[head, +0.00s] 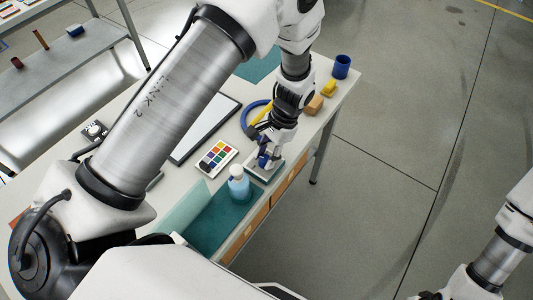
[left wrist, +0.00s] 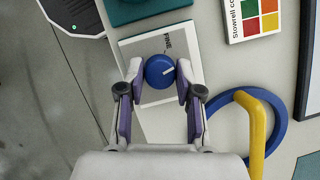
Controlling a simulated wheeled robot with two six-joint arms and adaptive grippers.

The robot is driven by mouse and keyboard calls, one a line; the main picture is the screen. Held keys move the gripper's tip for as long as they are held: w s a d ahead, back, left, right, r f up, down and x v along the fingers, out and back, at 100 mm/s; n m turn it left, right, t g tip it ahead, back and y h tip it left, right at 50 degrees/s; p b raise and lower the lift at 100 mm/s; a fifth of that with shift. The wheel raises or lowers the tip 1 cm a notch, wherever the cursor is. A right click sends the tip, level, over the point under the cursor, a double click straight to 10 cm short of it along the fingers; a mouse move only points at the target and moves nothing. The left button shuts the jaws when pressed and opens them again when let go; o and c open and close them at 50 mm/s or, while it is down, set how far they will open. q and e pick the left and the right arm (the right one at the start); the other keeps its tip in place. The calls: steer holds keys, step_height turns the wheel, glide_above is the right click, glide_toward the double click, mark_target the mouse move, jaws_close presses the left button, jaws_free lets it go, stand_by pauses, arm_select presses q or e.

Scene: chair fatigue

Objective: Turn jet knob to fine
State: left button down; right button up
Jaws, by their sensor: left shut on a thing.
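The jet knob (left wrist: 159,72) is a round blue knob with a white pointer line, on a pale panel (left wrist: 192,46). In the left wrist view the pointer points right and slightly up; dark lettering that seems to read FINE lies above the knob. My left gripper (left wrist: 161,74) is shut on the knob, one fingertip on each side. In the head view the left gripper (head: 266,160) reaches down to the panel near the table's front edge and mostly hides the knob. Part of my right arm shows at lower right, but its gripper does not.
A spray bottle (head: 239,186) stands on a teal mat (head: 210,228) beside the panel. Open floor lies to the right.

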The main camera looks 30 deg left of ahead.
arm_select(q)
steer(key=shift+s+f+n, duration=0.1)
steer(key=shift+s+n, duration=0.05)
steer(key=shift+n, duration=0.25)
steer(key=shift+n+g+h+p, duration=0.35)
steer(key=shift+n+h, duration=0.35)
steer(key=shift+n, duration=0.9)
steer(key=shift+a+n+h, duration=0.1)
steer(key=shift+n+h, duration=0.2)
steer(key=shift+n, duration=0.5)
steer(key=shift+n+h+p, duration=0.35)
steer(key=shift+n+h, duration=0.15)
steer(key=shift+n, duration=0.7)
steer(key=c, duration=0.8)
jaws_free()
steer(key=shift+w, duration=0.2)
steer(key=v, duration=1.2)
steer(key=shift+s, duration=0.2)
